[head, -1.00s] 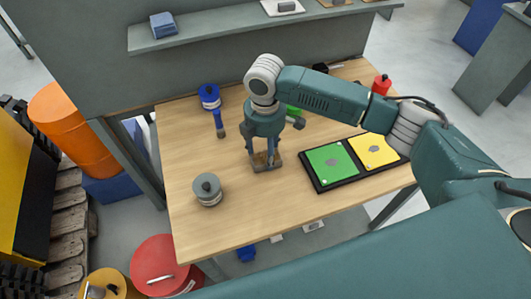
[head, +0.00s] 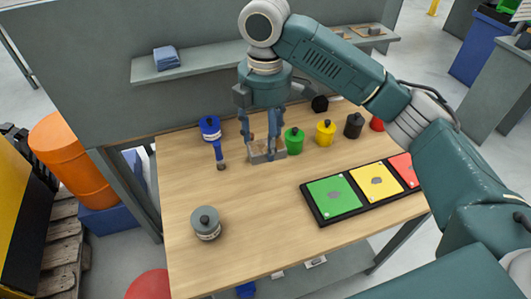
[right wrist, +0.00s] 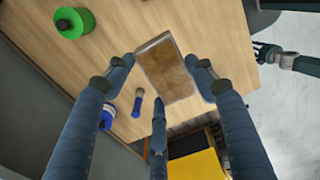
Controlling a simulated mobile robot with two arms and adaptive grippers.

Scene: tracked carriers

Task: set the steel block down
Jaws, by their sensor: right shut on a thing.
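The steel block (head: 268,153) is a grey, brown-stained oblong held between the fingers of my right gripper (head: 262,141), over the back middle of the wooden table. In the right wrist view, the block (right wrist: 168,70) shows a brownish face between the fingertips of the right gripper (right wrist: 166,82). Whether its underside touches the table cannot be told. My left gripper is outside the head view. A teal arm end with dark fingers, likely my left gripper (right wrist: 266,53), shows small at the right of the right wrist view.
A green pot (head: 294,141) stands close right of the block, then yellow (head: 325,133) and black (head: 354,126) pots. A black tray (head: 313,207) holds coloured panels. The middle of the table is clear.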

